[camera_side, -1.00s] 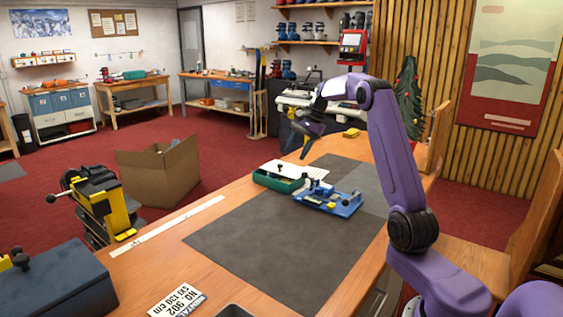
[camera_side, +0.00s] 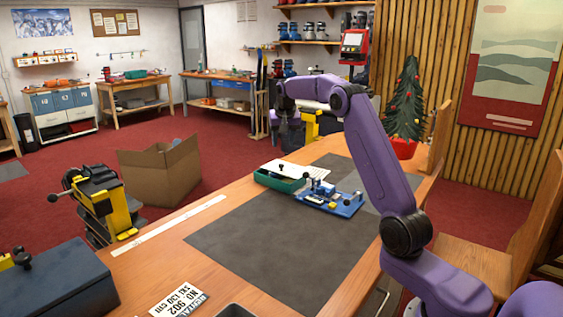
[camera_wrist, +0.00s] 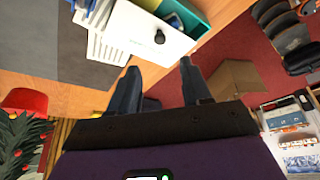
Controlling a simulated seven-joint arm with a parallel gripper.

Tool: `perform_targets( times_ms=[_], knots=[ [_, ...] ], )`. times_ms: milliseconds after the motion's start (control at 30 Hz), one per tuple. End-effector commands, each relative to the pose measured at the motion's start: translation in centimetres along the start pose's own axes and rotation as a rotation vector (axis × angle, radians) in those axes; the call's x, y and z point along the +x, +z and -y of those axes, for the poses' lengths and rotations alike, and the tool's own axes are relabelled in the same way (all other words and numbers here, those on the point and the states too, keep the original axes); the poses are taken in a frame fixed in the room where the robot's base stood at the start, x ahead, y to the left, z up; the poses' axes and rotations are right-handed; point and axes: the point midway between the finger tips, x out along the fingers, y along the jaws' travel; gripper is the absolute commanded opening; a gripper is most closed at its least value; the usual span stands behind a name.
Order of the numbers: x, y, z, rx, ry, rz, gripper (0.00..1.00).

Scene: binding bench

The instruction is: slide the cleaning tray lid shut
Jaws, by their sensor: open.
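The cleaning tray (camera_side: 278,182) is a green box on the bench, towards the far end of the dark mat. Its white lid (camera_side: 305,169) has a black knob and lies partly across the top. In the wrist view the lid (camera_wrist: 138,32) shows with its knob (camera_wrist: 159,37), and a strip of the green tray (camera_wrist: 196,20) is uncovered beside it. My gripper (camera_wrist: 158,84) is open, with nothing between its fingers. It is apart from the lid, and the knob lies ahead of the fingertips. In the side view my arm's end is raised beyond the tray; the fingers are hard to make out there.
A blue fixture (camera_side: 330,200) stands close beside the tray on the right. The dark mat (camera_side: 275,245) is clear in front. A cardboard box (camera_side: 160,172) is on the floor to the left.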

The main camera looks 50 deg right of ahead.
Motion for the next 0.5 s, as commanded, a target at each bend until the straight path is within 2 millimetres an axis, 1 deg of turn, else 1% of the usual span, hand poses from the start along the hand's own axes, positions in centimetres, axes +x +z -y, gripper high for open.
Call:
perform_targets(
  times_ms=[33, 300, 500],
  knots=[
    [1.1, 0.1, 0.0, 0.000, 0.001, 0.004, 0.48],
    [6.1, 0.1, 0.0, 0.001, 0.001, 0.003, 0.48],
    [8.9, 0.1, 0.0, 0.001, 0.001, 0.002, 0.48]
  ],
)
